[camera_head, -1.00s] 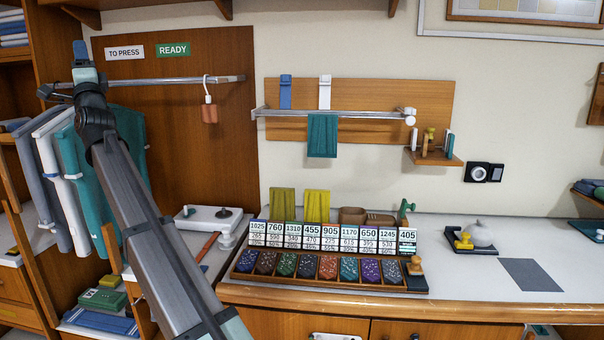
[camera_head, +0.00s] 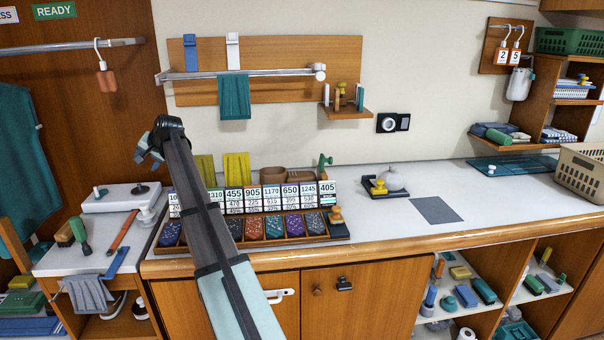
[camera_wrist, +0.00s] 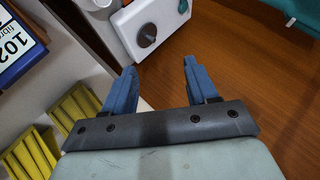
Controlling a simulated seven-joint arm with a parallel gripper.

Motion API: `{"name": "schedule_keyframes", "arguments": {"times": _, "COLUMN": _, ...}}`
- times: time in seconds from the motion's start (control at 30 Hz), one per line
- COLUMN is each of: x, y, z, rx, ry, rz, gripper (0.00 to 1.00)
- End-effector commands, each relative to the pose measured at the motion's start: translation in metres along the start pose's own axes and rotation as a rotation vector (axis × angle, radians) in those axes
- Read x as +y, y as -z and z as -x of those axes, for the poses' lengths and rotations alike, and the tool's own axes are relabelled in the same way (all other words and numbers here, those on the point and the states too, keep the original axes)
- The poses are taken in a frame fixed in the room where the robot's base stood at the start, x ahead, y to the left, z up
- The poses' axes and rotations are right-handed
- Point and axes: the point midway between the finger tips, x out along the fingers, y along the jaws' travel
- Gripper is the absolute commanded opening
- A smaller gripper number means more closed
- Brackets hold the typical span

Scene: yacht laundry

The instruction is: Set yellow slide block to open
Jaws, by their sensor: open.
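A small yellow block (camera_head: 377,188) sits on a dark base on the white counter, right of the tie tray. A pale round-topped piece (camera_head: 393,180) stands beside it on the same base. It looks like the slide block, but its setting is too small to read. My gripper (camera_head: 147,158) is in the air at the left of the head view, well away from this block. In the wrist view my gripper (camera_wrist: 160,72) has its two blue fingers spread, with nothing between them. The yellow block on the dark base does not show in the wrist view.
The tie tray (camera_head: 340,231) with number cards stands on the counter near my arm. A grey mat (camera_head: 435,210) lies right of the block. A wall rail (camera_head: 260,73) and a small shelf (camera_head: 347,113) hang above. The counter's right part is mostly clear.

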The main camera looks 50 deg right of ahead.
Motion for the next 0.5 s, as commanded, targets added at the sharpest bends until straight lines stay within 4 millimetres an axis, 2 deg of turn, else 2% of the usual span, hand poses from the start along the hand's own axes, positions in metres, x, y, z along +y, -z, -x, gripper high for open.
{"name": "schedule_keyframes", "arguments": {"times": 0.03, "x": 0.024, "y": 0.016, "z": 0.012, "rx": -0.002, "ry": -0.025, "rz": 0.016, "gripper": 0.58}}
{"name": "schedule_keyframes", "arguments": {"times": 0.2, "x": 0.096, "y": 0.058, "z": 0.053, "rx": -0.023, "ry": -0.098, "rz": 0.089, "gripper": 0.58}}
{"name": "schedule_keyframes", "arguments": {"times": 0.3, "x": 0.137, "y": 0.079, "z": 0.080, "rx": -0.039, "ry": -0.136, "rz": 0.130, "gripper": 0.58}}
{"name": "schedule_keyframes", "arguments": {"times": 0.5, "x": 0.209, "y": 0.109, "z": 0.133, "rx": -0.079, "ry": -0.195, "rz": 0.200, "gripper": 0.58}}
